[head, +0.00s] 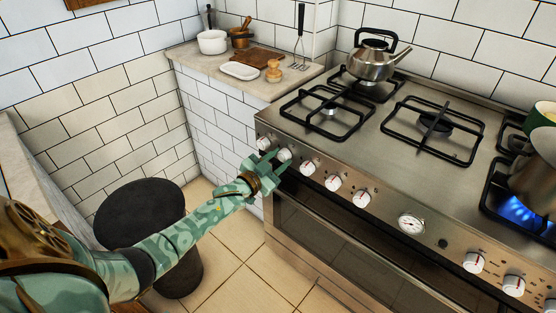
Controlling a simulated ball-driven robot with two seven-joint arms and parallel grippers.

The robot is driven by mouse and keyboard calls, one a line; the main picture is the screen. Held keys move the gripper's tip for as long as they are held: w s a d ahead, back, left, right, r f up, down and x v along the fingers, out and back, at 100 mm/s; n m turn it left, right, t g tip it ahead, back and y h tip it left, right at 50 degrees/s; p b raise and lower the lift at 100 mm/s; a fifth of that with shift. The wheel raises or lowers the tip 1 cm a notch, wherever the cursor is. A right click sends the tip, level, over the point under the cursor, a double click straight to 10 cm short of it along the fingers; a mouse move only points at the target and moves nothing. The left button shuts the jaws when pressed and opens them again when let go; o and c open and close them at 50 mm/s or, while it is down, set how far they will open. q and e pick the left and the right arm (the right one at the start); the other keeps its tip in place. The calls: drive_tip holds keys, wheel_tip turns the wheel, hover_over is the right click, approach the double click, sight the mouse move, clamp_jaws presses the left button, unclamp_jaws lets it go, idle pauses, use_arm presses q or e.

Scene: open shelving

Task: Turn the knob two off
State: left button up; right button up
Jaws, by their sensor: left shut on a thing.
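The stove front (440,243) carries a row of white knobs with red marks. My left gripper (281,161), green with a brass wrist, reaches in from the left and is shut on the second knob from the left (285,154). Its fingers partly hide that knob, and I cannot read its setting. The leftmost knob (263,142) is just beside the gripper. Further knobs to the right (308,168) are clear of it. My right gripper is not in view.
A blue flame (517,210) burns under a pot (534,185) at the right. A kettle (374,60) stands on the back left burner. A dark round stool (140,213) is below my left arm. A counter (200,62) holds kitchenware.

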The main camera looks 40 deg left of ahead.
use_arm(q)
drive_tip(key=m, duration=0.6)
drive_tip(key=shift+f+m, duration=0.1)
drive_tip(key=shift+m, duration=0.2)
drive_tip(key=m+b, duration=0.1)
drive_tip(key=m, duration=0.5)
drive_tip(key=m+b, duration=0.2)
drive_tip(key=m, duration=0.2)
drive_tip(key=shift+m, duration=0.4)
drive_tip(key=m+b, duration=0.2)
drive_tip(key=m, duration=0.4)
drive_tip(key=shift+m, duration=1)
drive_tip(key=shift+b, duration=0.3)
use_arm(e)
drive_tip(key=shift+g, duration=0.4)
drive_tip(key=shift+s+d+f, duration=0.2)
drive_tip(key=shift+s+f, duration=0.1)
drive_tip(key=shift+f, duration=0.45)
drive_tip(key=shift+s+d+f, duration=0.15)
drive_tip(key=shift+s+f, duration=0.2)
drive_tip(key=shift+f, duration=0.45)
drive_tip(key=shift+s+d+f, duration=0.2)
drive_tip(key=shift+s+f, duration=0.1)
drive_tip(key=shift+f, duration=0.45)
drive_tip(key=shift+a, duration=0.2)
